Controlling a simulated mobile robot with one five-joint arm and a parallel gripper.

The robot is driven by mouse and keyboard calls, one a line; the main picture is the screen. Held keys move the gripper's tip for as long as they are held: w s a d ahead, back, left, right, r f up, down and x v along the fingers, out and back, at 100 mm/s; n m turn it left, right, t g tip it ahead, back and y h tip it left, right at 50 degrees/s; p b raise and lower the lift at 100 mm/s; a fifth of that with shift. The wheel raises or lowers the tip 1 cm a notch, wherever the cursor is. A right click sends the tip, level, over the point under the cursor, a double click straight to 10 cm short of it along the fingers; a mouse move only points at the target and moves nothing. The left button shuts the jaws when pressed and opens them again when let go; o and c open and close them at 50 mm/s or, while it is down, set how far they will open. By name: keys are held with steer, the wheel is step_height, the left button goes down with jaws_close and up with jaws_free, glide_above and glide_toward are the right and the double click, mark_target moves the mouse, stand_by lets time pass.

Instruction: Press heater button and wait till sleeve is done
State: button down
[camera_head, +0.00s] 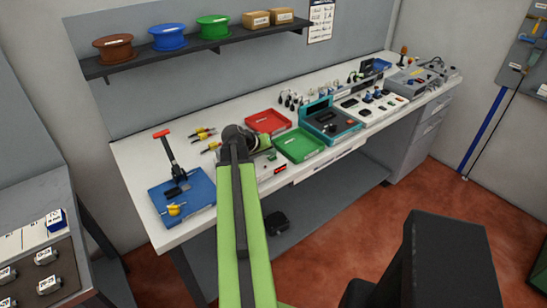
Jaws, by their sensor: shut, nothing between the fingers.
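My green arm reaches up from the bottom to the bench. Its dark wrist bends over a low light-grey box (272,182) at the bench's front edge, between the blue mat and the green tray. This box has small red and green marks on its front. It may be the heater, but I cannot tell for sure. My gripper (270,153) is small in the picture, shut and empty, just above or at the box. Whether it touches a button cannot be told. The arm hides much of the box, and I cannot make out a sleeve.
A blue mat (200,198) with a red-handled press (170,152) lies left. A red tray (267,121), a green tray (299,146) and a teal device (330,121) stand right. Several yellow-tipped parts lie behind my wrist. A shelf (225,42) with spools hangs above.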

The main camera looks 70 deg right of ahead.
mark_target(270, 158)
steer(key=shift+f+b, duration=0.4)
steer(key=shift+f, duration=0.05)
stand_by(0.3)
steer(key=shift+r, duration=0.15)
steer(key=shift+r+p, duration=0.7)
steer(key=shift+p, duration=0.15)
step_height(270, 158, up, 5)
steer(key=p, duration=0.5)
steer(key=shift+r, duration=0.1)
stand_by(0.4)
